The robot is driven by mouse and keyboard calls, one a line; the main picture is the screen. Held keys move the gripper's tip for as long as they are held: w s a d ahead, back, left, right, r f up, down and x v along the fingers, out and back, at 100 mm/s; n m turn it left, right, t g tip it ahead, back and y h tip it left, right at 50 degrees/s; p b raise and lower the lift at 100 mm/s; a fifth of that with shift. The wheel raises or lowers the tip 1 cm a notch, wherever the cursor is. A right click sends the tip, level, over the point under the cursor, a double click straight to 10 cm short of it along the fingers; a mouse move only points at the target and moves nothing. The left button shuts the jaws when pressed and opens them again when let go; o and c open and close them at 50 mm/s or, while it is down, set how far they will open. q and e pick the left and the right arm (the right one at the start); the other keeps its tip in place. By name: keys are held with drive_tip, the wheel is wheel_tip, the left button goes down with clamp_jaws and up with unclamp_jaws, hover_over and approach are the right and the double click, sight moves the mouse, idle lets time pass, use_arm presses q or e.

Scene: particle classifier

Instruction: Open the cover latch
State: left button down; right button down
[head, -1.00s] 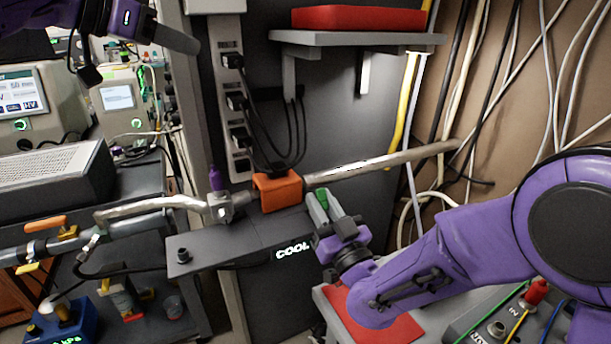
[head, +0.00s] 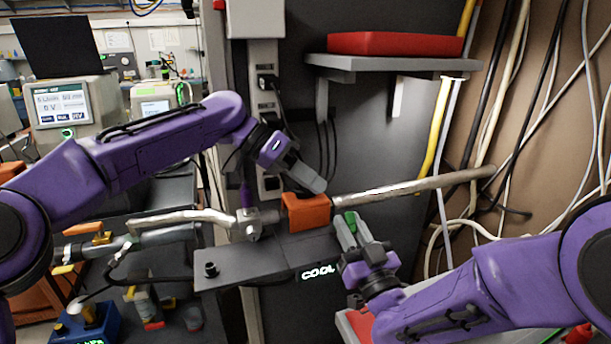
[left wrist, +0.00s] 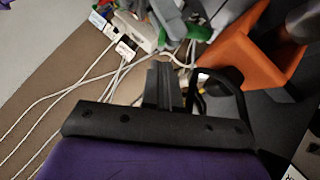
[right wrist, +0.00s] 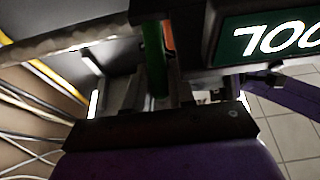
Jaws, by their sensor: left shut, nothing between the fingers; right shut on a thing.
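The orange cover (head: 306,211) sits on the pipe mount above the dark bench with the lit "COOL" sign. It also shows at the upper right of the left wrist view (left wrist: 262,62). My left gripper (head: 316,186) is shut and empty, its tips just above the cover's top right in the head view; I cannot tell whether they touch. My right gripper (head: 347,222) is shut on a green piece, probably the latch, right of the cover. The green piece (right wrist: 155,60) stands between its fingers in the right wrist view. Its far end is hidden.
A metal pipe (head: 415,187) runs right from the cover, and a bent pipe (head: 180,217) runs left. A grey shelf (head: 385,63) with a red box (head: 395,44) hangs above. Loose cables (head: 550,120) line the wall at right.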

use_arm(q)
drive_tip(key=x, duration=0.5)
drive_tip(key=shift+d+f, duration=0.25)
drive_tip(key=shift+d, duration=0.05)
drive_tip(key=shift+s, duration=0.1)
